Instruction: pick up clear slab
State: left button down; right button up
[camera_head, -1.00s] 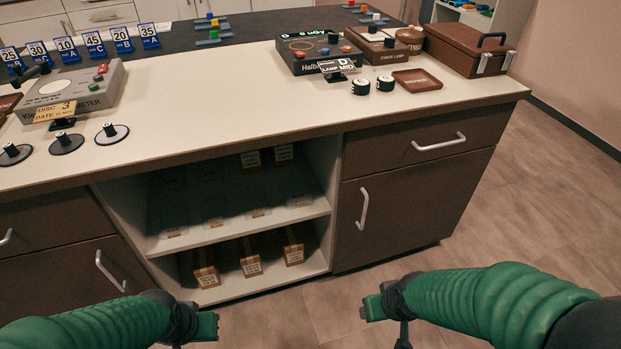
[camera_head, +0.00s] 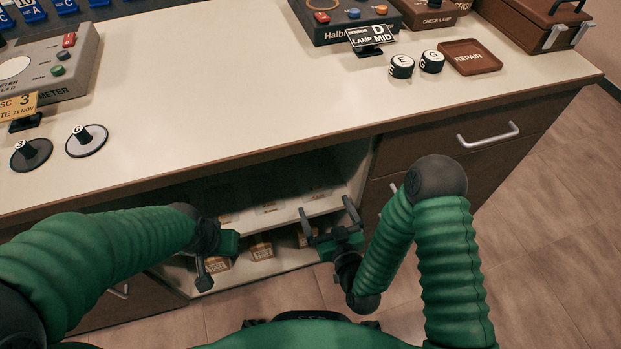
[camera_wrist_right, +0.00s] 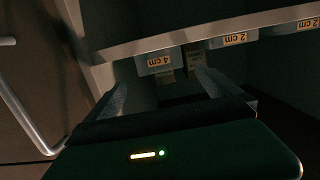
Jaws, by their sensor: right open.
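Clear slabs with small labels stand in a row on the upper shelf of the open cabinet; one shows in the head view (camera_head: 270,207). In the right wrist view, which looks upside down, a slab marked 4 cm (camera_wrist_right: 146,69) lies just beyond the fingertips, and two marked 2 cm (camera_wrist_right: 228,42) stand to its right. My right gripper (camera_head: 328,214) is open and empty at the cabinet's opening; its two fingers also show in the wrist view (camera_wrist_right: 163,86). My left gripper (camera_head: 216,262) hangs before the cabinet's left part; its jaw gap is unclear.
The upper shelf (camera_head: 338,202) and the countertop (camera_head: 240,125) bound the opening. Brown boxes (camera_head: 262,249) stand on the lower shelf, partly behind my grippers. Black discs (camera_head: 86,141), a REPAIR tray (camera_head: 470,57) and devices sit on the countertop. A drawer handle (camera_head: 488,135) juts out at right.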

aim_at(313, 179)
jog(key=b+x, duration=0.1)
jog(key=x, duration=0.4)
jog(key=shift+w+a+f, duration=0.1)
jog(key=shift+w+f, duration=0.05)
jog(key=shift+w, duration=0.05)
jog(key=b+x, duration=0.2)
jog(key=x, duration=0.1)
jog(key=b+x, duration=0.1)
jog(key=x, duration=0.1)
jog(key=shift+r, duration=0.45)
jog(key=shift+w+a+r, duration=0.1)
jog(key=shift+w+a, duration=0.05)
jog(key=shift+w, duration=0.2)
jog(key=c, duration=2)
jog(key=shift+r, duration=0.15)
